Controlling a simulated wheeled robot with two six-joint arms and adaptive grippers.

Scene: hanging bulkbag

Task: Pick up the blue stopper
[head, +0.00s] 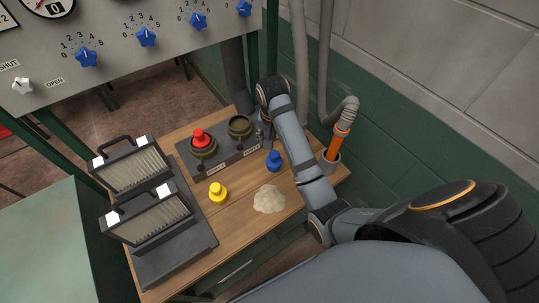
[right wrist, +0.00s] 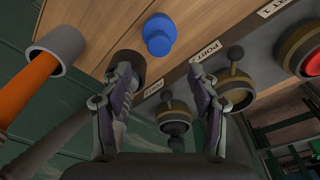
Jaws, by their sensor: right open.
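The blue stopper (head: 274,160) stands on the wooden bench, just in front of the grey port block. It also shows in the right wrist view (right wrist: 159,36), at the top centre beyond my fingertips. My right gripper (right wrist: 160,80) is open and empty, its two fingers spread apart with the stopper ahead of the gap and not touched. In the head view, my right forearm partly hides the gripper near the block's right end. My left gripper is not in view.
The port block (head: 222,168) holds a red stopper (head: 199,136) in one port; the port beside it (head: 239,127) looks uncovered. A yellow stopper (head: 218,192), a pale powder heap (head: 269,199), filter frames (head: 148,218) and an orange-handled tool (head: 339,143) in a grey cup surround the blue stopper.

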